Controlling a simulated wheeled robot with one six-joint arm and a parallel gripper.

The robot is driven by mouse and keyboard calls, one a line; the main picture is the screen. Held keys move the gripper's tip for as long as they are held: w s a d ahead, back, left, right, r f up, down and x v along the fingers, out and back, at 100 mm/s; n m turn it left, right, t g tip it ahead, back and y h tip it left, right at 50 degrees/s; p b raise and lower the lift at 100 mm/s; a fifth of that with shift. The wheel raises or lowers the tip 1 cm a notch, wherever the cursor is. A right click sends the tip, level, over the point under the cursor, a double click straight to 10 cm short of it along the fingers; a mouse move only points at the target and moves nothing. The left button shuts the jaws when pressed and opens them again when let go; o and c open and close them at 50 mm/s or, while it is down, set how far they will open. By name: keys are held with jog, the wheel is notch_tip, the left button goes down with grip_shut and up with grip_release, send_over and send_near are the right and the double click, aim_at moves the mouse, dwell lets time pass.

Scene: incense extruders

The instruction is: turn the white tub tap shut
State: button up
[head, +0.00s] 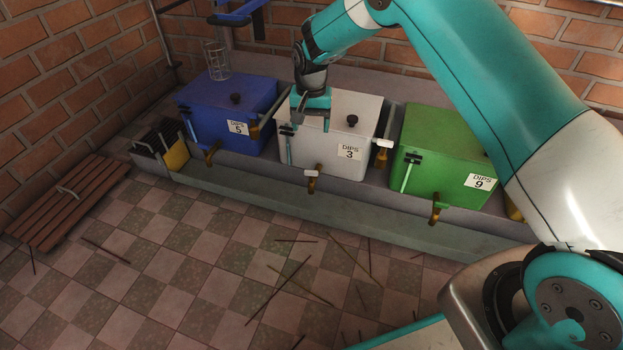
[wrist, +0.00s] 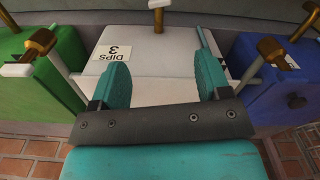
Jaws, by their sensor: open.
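The white tub (head: 335,150), labelled DIPS 3, stands between the blue and green tubs. Its front tap (head: 312,176) has a brass body and a white handle low on the front; the wrist view shows part of it at the top edge (wrist: 158,4). A second brass fitting with a white handle (head: 384,144) sits at the tub's right side, and shows at left in the wrist view (wrist: 18,69). My gripper (head: 310,115) is over the tub's left part, above and behind the front tap. Its fingers are apart and empty in the wrist view (wrist: 163,80).
The blue tub (head: 213,105) is left and the green tub (head: 450,150) right, each with its own front tap. A low ledge (head: 300,195) runs in front.

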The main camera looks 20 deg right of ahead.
aim_at(311, 171)
notch_tip(311, 171, down, 17)
jog(key=b, duration=0.9)
jog(key=shift+r, duration=0.1)
